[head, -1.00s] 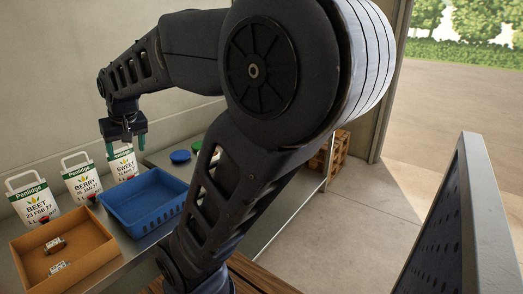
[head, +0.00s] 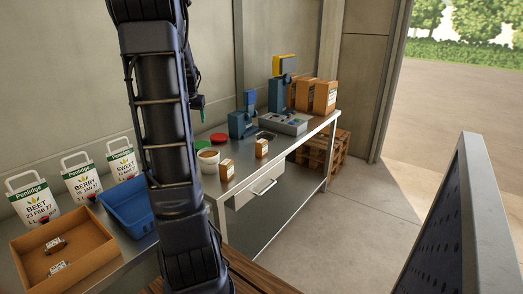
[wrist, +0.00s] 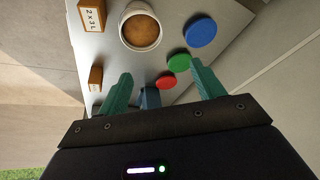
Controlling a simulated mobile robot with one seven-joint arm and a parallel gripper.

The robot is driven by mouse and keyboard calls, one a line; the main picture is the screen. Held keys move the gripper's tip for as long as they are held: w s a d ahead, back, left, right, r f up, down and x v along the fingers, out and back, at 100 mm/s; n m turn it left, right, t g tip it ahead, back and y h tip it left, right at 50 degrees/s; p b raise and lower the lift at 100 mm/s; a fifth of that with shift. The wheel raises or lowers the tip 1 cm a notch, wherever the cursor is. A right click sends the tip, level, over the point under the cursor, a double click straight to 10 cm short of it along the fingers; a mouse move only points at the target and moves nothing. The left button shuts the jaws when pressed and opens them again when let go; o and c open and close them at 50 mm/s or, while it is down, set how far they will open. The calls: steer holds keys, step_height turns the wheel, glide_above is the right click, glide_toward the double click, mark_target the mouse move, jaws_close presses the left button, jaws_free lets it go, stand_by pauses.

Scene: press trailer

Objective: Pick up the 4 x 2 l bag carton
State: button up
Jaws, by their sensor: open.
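Two small brown cartons stand on the steel bench. The nearer one (head: 226,170) is beside a tub; in the wrist view the carton by the tub (wrist: 91,15) has a label reading 2 x 3 L. The other small carton (head: 262,148) stands farther along, and it also shows in the wrist view (wrist: 96,78), its label too small to read. Several larger brown cartons (head: 325,97) stand at the bench's far end. I cannot tell which is the 4 x 2 l one. My gripper (wrist: 163,88) is open and empty above the bench, mostly hidden by my arm in the head view.
A brown-filled white tub (head: 208,158) and red (head: 219,138), green and blue lids lie on the bench. Blue equipment (head: 239,124) and a grey device (head: 284,122) stand behind. Left are a blue crate (head: 128,207), an open brown box (head: 62,254) and several white pouches.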

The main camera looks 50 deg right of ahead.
steer(key=s+d+f+m, duration=0.1)
steer(key=d+f, duration=0.1)
steer(key=d, duration=0.3)
steer(key=s+d+f+m+g+h, duration=0.1)
steer(key=d+f, duration=0.1)
steer(key=d, duration=0.4)
steer(key=s+d+f+m, duration=0.1)
steer(key=d+f, duration=0.2)
steer(key=d, duration=0.2)
steer(key=m+g, duration=0.2)
steer(key=m, duration=0.1)
glide_toward(261, 141)
step_height(261, 141, down, 2)
steer(key=s, duration=0.1)
steer(key=shift+h, duration=0.3)
steer(key=x, duration=0.5)
steer(key=shift+d+f, duration=0.1)
steer(key=shift+f, duration=0.3)
steer(key=shift+w+x, duration=0.2)
steer(key=shift+x, duration=1.1)
steer(key=shift+w+x, duration=0.2)
steer(key=shift+x, duration=1.1)
steer(key=c, duration=1.2)
steer(key=shift+o, duration=0.2)
